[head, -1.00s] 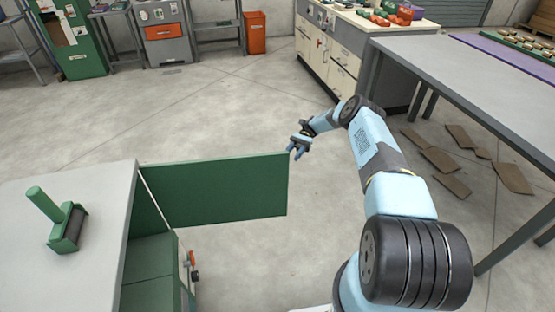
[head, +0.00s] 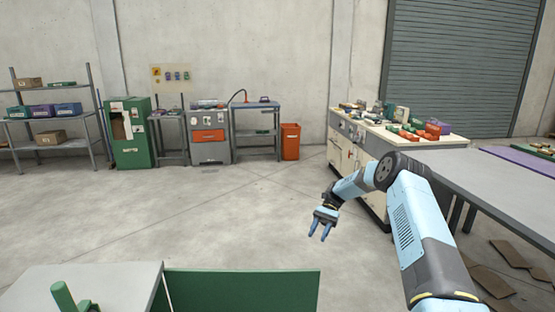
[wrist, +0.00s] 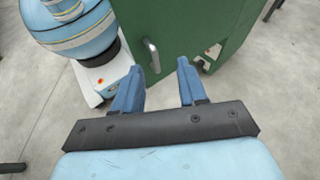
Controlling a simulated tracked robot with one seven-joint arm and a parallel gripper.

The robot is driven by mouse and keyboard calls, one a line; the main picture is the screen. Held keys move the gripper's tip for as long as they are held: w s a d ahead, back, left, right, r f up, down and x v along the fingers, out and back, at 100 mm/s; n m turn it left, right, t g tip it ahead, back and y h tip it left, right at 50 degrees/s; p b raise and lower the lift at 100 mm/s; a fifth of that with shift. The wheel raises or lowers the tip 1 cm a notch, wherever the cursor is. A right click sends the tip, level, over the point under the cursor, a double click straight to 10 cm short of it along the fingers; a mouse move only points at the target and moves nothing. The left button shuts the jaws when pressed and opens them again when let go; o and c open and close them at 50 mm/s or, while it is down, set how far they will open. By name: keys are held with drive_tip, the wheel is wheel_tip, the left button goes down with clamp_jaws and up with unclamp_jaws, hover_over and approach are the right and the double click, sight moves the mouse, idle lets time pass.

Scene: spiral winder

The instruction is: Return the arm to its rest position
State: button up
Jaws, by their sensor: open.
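My gripper (head: 320,232) is open and empty in the head view, its two blue fingers pointing down over bare floor. It hangs above and beyond the right end of a green door (head: 245,290), apart from it in that view. My arm reaches out from the lower right and bends at a dark joint. In the wrist view, my gripper (wrist: 156,85) shows its two blue fingers spread apart with nothing between them. Beyond the fingers is the green door (wrist: 190,30) with a metal handle (wrist: 152,56).
A grey-topped cabinet (head: 120,280) with a green-handled roller (head: 66,300) stands at lower left. A grey table (head: 500,190) is close on the right. A white drawer bench (head: 350,150) stands behind my arm. Cardboard pieces (head: 490,280) lie under the table. The middle floor is clear.

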drive_tip(key=s+r+n+t+h, duration=0.1)
drive_tip(key=s+r+t+h, duration=0.3)
drive_tip(key=r, duration=0.6)
drive_tip(key=s+d+r+n+t, duration=0.1)
drive_tip(key=s+r, duration=0.6)
drive_tip(key=r, duration=0.4)
drive_tip(key=s+r+n+t+h, duration=0.1)
drive_tip(key=s+r+t, duration=0.3)
drive_tip(key=r, duration=0.6)
drive_tip(key=s+d+r+n+t+h, duration=0.15)
drive_tip(key=s+r, duration=0.25)
drive_tip(key=s, duration=0.4)
drive_tip(key=s+d+r+t, duration=0.2)
drive_tip(key=s+r, duration=0.2)
drive_tip(key=s, duration=0.5)
drive_tip(key=s+d+f+t, duration=0.2)
drive_tip(key=s+d+t, duration=0.1)
drive_tip(key=s, duration=0.9)
drive_tip(key=shift+s+d+n+t, duration=0.15)
drive_tip(key=shift+s+n+t, duration=0.1)
drive_tip(key=shift+n+t, duration=0.3)
drive_tip(key=shift+s+h, duration=0.15)
drive_tip(key=shift+h, duration=0.1)
